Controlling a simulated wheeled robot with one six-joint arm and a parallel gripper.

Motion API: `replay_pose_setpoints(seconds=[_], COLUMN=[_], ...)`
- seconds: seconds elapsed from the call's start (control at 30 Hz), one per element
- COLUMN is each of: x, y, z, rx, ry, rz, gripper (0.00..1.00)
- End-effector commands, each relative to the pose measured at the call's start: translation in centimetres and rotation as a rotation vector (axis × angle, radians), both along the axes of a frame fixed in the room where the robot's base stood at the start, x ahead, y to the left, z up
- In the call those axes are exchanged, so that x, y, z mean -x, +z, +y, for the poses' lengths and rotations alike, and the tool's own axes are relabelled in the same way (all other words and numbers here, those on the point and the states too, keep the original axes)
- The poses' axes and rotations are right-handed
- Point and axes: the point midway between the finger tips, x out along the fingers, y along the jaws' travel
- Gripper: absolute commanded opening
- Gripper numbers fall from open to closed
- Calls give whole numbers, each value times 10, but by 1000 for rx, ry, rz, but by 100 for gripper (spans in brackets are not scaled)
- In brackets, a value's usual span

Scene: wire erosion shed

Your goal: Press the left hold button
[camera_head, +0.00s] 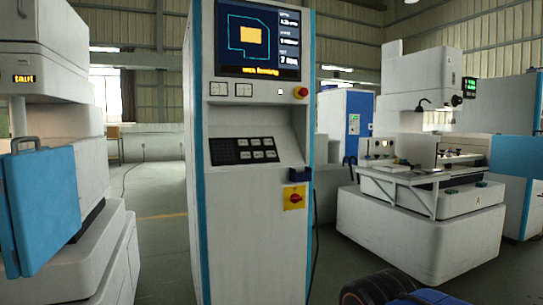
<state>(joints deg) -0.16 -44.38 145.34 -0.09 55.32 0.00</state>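A tall white control cabinet (246,215) with blue edges stands upright in the middle. Its black keypad panel (224,151) carries several small pale keys in two rows. Two small pale framed rectangles, a left one (218,89) and a right one (243,89), sit side by side below the screen. A red round knob (301,92) is to their right. Labels are too small to read, so I cannot tell which part is the left hold button. My gripper is not in view; a dark and blue part, probably of my arm, shows at the bottom right.
The cabinet's lit screen (262,38) is at the top. A red rotary switch on a yellow plate (294,197) and a small dark blue box (299,174) are lower right. White machines stand left (50,50) and right (420,232). Floor shows between them and the cabinet.

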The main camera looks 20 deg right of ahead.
Motion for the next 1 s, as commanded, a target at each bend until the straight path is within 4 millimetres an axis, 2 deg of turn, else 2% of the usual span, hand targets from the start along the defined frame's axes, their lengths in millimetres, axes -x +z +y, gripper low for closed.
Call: replay_pose_setpoints(seconds=[0.03,0.1,0.13,1.0], x=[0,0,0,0], y=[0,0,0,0], z=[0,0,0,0], rx=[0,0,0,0], ry=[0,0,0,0], rz=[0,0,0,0], gripper=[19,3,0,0])
